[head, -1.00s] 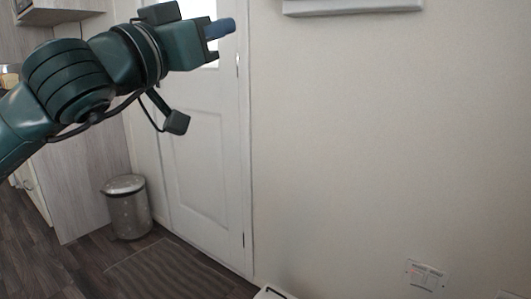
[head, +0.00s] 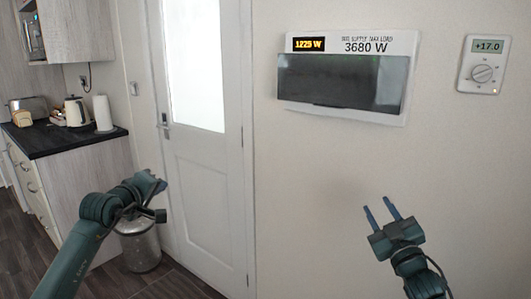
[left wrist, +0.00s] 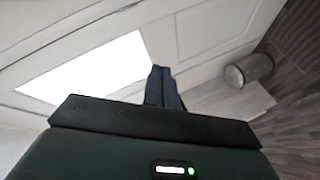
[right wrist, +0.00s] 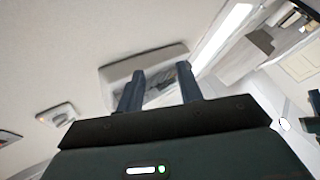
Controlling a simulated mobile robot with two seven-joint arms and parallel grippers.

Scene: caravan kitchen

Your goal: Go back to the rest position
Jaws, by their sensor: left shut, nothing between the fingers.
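My left gripper (head: 158,184) is at the lower left of the head view, in front of the white door and above the bin. In the left wrist view its fingers (left wrist: 163,88) are together with nothing between them. My right gripper (head: 382,207) is at the lower right of the head view, in front of the bare wall and below the power display. Its two blue fingers stand apart and empty, pointing up. The right wrist view also shows the fingers (right wrist: 160,90) apart with nothing held.
A power display box (head: 408,92) and a thermostat (head: 484,64) hang on the wall. A white door (head: 205,190) is at centre left. A metal bin (head: 141,248) stands on the floor. A dark counter (head: 70,137) holds a toaster (head: 28,108) and a kettle (head: 76,112).

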